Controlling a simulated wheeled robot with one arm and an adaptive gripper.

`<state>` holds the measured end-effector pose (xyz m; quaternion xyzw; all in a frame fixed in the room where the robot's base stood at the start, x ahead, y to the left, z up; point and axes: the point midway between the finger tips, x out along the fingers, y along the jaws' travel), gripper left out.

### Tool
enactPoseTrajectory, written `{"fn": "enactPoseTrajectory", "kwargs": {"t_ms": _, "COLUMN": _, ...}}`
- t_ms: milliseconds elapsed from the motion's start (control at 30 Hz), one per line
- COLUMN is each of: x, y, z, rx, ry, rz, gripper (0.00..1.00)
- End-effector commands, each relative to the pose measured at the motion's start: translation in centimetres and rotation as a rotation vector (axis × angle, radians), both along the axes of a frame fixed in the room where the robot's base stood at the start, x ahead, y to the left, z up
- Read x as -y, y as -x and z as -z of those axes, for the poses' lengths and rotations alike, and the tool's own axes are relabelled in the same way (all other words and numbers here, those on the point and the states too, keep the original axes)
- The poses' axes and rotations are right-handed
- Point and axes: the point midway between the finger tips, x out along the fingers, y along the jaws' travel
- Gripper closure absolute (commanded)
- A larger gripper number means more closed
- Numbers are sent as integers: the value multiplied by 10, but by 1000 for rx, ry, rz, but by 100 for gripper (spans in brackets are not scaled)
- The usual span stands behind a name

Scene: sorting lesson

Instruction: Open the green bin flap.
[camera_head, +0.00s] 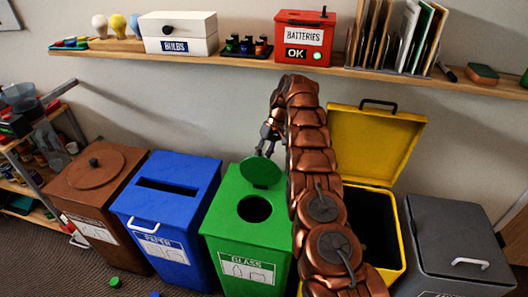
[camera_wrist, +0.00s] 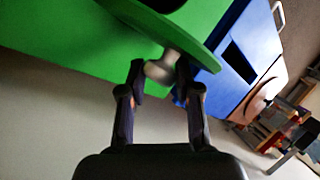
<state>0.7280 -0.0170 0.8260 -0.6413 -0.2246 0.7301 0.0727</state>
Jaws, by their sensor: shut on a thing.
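The green bin (camera_head: 245,240), labelled GLASS, stands between the blue and yellow bins. Its round green flap (camera_head: 262,172) is swung up at the back of the round hole (camera_head: 255,208), which shows dark and uncovered. My gripper (camera_head: 265,149) is just behind and above the flap. In the wrist view, my gripper (camera_wrist: 160,77) has its two fingers around a grey knob (camera_wrist: 161,68) on the flap, seen there as a green disc (camera_wrist: 190,42). In the head view the knob is not clear.
A blue bin (camera_head: 170,185) and a brown bin (camera_head: 97,165) stand left. A yellow bin (camera_head: 375,145) with its lid up stands right, partly behind my arm. A grey bin (camera_head: 455,235) is further right. A shelf (camera_head: 235,60) with boxes runs above.

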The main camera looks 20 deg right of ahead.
Motion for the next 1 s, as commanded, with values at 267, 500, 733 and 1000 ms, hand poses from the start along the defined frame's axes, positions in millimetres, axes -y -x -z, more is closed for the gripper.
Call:
{"fn": "enactPoseTrajectory", "kwargs": {"t_ms": 267, "x": 4, "y": 4, "z": 8, "rx": -33, "ry": 0, "rz": 2, "gripper": 100}}
{"fn": "enactPoseTrajectory", "kwargs": {"t_ms": 500, "x": 3, "y": 4, "z": 9, "rx": -38, "ry": -3, "rz": 2, "gripper": 100}}
{"fn": "enactPoseTrajectory", "kwargs": {"t_ms": 733, "x": 3, "y": 5, "z": 9, "rx": -38, "ry": -3, "rz": 1, "gripper": 100}}
{"fn": "enactPoseTrajectory", "kwargs": {"t_ms": 1000, "x": -1, "y": 3, "z": 7, "rx": -34, "ry": -4, "rz": -4, "gripper": 43}}
